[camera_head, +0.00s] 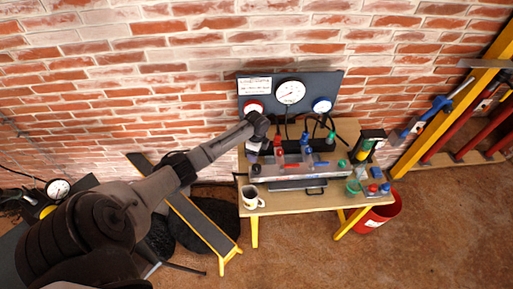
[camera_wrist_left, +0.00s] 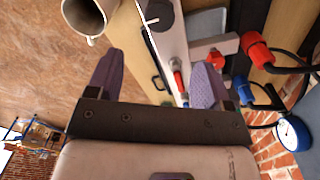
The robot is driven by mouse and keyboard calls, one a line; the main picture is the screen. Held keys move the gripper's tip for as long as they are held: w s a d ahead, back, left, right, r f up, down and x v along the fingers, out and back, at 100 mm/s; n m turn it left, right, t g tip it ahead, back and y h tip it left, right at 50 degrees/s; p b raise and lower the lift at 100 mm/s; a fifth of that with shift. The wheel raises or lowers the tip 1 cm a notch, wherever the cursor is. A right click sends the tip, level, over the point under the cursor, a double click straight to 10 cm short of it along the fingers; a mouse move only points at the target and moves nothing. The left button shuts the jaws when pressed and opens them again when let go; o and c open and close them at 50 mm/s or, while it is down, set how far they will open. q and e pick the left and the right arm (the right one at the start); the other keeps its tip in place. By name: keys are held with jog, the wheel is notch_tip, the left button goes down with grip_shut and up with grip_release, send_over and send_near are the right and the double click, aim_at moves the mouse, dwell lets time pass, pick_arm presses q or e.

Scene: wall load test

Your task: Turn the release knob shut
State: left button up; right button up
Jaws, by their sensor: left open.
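The pump or valve block (camera_head: 300,173) is a pale metal bar on the table, with red and blue levers and fittings. A round black knob (camera_head: 256,169) sits at its left end; it also shows at the top of the left wrist view (camera_wrist_left: 157,14). It looks like the release knob, but no label is readable. Whether it is turned shut cannot be told. My left gripper (camera_wrist_left: 155,78) is open, its two purple fingers spread and nothing held between them. It hangs above the block's left end, apart from the black knob. My right gripper is not in view.
A white mug (camera_head: 251,197) stands at the front left of the wooden table (camera_head: 300,203). A dark panel (camera_head: 265,91) with a large gauge (camera_head: 290,92) stands behind the block, with hoses and bottles between. A red bucket (camera_head: 384,212) is at the right. Brick wall closes the back.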

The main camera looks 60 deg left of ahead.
pick_arm(q)
jog(key=shift+r, duration=0.9)
